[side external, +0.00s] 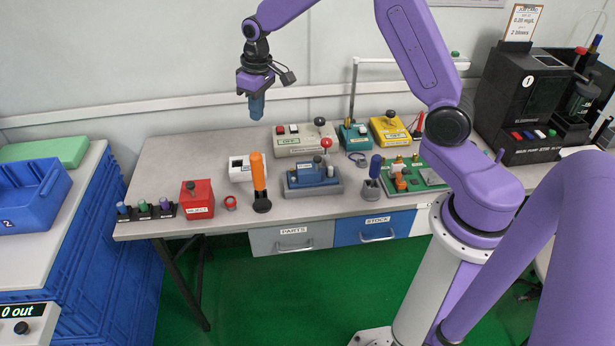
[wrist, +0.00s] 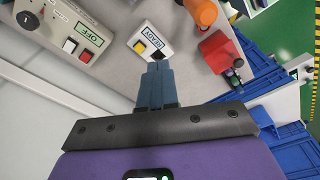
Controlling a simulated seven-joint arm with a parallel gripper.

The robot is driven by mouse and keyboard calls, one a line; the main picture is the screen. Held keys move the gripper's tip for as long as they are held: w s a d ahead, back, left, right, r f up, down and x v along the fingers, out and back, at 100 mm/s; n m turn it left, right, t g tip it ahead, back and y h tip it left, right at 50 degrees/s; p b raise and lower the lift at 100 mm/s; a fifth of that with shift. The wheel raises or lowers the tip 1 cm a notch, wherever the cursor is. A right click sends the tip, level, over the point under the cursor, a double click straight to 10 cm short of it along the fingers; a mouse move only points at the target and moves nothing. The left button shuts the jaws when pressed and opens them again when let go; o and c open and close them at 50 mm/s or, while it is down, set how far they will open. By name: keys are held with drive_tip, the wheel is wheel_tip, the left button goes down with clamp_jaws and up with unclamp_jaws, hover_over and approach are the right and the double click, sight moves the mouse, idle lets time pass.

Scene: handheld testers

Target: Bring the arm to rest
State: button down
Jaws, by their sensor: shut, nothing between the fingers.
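My gripper (side external: 256,106) hangs above the back left part of the grey table (side external: 165,170), well clear of everything on it. Its blue fingers point down and are shut, with nothing between them. In the wrist view the closed fingers (wrist: 158,82) show in front of the white READY box (wrist: 150,38), which has a yellow and a black button. The same white box (side external: 240,170) stands on the table below and in front of the gripper in the side view.
An orange-handled tool (side external: 258,172) stands upright near the table front, beside a red box (side external: 196,198). A beige OFF box (side external: 300,140), a blue device (side external: 312,178) and a green circuit board (side external: 418,178) stand farther right. Blue crates (side external: 95,260) are at the left. The air around my gripper is free.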

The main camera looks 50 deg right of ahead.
drive_tip(key=s+a+r+n, duration=0.35)
drive_tip(key=s+a, duration=0.35)
drive_tip(key=s, duration=0.3)
drive_tip(key=s+d+r+n+g, duration=0.1)
drive_tip(key=s+n, duration=0.5)
drive_tip(key=s, duration=2.1)
drive_tip(key=shift+d+r, duration=0.3)
drive_tip(key=shift+r, duration=0.1)
